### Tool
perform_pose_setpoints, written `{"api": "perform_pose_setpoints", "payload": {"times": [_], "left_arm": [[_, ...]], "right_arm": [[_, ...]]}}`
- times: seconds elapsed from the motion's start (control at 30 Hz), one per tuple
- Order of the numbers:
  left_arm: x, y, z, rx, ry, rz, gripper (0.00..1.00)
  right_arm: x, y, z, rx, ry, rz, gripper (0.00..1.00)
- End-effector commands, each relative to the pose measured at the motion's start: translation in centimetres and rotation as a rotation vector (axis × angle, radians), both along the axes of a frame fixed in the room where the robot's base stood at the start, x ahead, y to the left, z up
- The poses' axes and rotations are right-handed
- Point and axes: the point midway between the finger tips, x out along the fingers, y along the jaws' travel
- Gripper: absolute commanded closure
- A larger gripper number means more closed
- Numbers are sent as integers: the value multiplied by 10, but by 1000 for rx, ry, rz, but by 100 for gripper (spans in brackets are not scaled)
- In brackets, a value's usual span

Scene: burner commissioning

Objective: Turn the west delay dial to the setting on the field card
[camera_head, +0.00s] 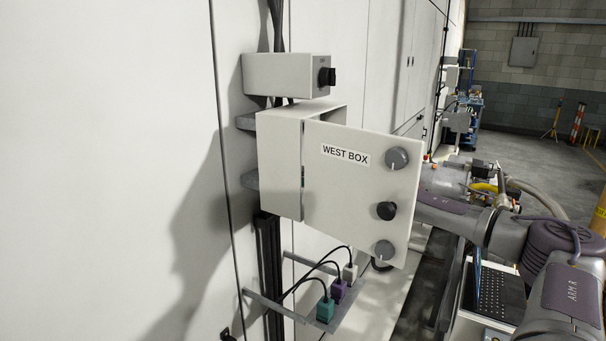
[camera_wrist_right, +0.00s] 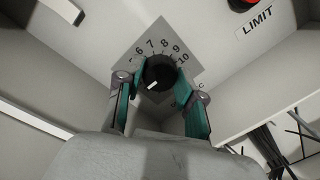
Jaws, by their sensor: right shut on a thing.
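The west delay dial (camera_wrist_right: 160,72) is a black knob on a grey scale plate (camera_wrist_right: 184,52) in the right wrist view. Its printed numbers 6 to 10 arc over the top, with smaller marks at the ends partly covered. A white mark on the knob sits at its lower left. My right gripper (camera_wrist_right: 155,95) has its teal fingers on both sides of the knob, shut on it. In the head view the open door marked WEST BOX (camera_head: 345,180) hides this gripper and the dial; my right arm reaches behind it. No field card is visible. My left gripper is not in view.
The door carries grey and black knobs (camera_head: 386,210). A switch box (camera_head: 285,75) is above the west box (camera_head: 280,160). Inside, a red button (camera_wrist_right: 243,3) sits by a LIMIT label (camera_wrist_right: 257,32); dark wires (camera_wrist_right: 270,150) are lower right.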

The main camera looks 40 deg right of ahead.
Motion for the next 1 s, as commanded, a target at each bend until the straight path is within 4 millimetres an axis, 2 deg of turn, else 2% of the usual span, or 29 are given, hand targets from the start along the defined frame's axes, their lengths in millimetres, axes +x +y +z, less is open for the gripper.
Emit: {"api": "perform_pose_setpoints", "payload": {"times": [0.3,0.77,0.8,0.93,1.0], "left_arm": [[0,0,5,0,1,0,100],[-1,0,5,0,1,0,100],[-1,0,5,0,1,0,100],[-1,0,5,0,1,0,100],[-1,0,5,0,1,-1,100]], "right_arm": [[0,-1,2,87,22,-3,97],[0,-1,2,97,25,-3,97],[0,-1,2,96,25,-3,58],[0,-1,1,96,25,-2,37],[0,-1,1,96,25,-2,37]]}}
